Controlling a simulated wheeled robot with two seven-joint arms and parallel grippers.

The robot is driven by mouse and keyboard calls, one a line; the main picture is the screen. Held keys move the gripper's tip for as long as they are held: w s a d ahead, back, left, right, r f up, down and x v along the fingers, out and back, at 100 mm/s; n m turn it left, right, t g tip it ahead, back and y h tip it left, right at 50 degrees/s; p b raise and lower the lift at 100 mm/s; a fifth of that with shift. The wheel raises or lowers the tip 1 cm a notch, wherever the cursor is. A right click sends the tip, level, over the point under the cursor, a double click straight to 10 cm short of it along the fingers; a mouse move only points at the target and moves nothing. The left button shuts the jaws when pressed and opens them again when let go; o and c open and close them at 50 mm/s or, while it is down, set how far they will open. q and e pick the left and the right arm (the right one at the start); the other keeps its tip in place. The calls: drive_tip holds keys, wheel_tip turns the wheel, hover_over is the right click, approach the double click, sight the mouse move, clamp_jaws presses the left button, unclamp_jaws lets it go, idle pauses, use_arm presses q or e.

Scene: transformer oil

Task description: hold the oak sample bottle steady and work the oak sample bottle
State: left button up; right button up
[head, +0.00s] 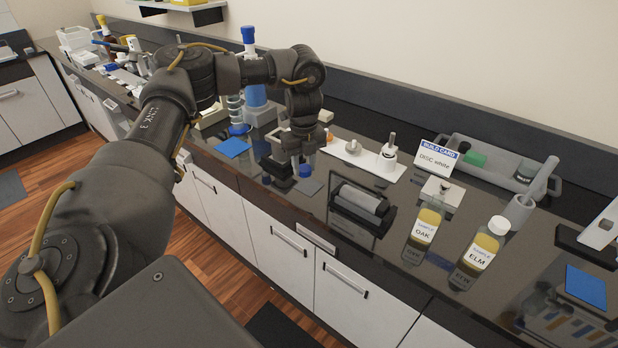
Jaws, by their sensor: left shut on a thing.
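The oak sample bottle (427,226) stands upright on the dark counter, right of centre, with amber liquid and a label reading OAK. No cap shows on its neck. My left gripper (297,168) is low over the counter, well to the left of the oak bottle and apart from it. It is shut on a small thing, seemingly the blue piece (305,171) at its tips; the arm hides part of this. My right gripper is not in view.
The elm bottle (483,248), with a white cap, stands close right of the oak bottle. A dark roller-like device (361,203) lies between my gripper and the oak bottle. A card (437,158) and a grey tray (500,178) stand behind. A blue pad (586,287) lies at right.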

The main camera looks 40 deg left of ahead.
use_arm(q)
drive_tip(key=p, duration=0.1)
hover_over(309, 186)
wheel_tip(309, 186, down, 5)
drive_tip(key=shift+f, duration=0.35)
wheel_tip(309, 186, down, 2)
drive_tip(key=shift+f+p, duration=0.25)
drive_tip(key=shift+p, duration=0.15)
drive_tip(key=shift+w+f, duration=0.15)
drive_tip(key=shift+f, duration=0.15)
drive_tip(key=o, duration=1.1)
drive_tip(key=shift+f, duration=0.1)
drive_tip(key=shift+c, duration=0.2)
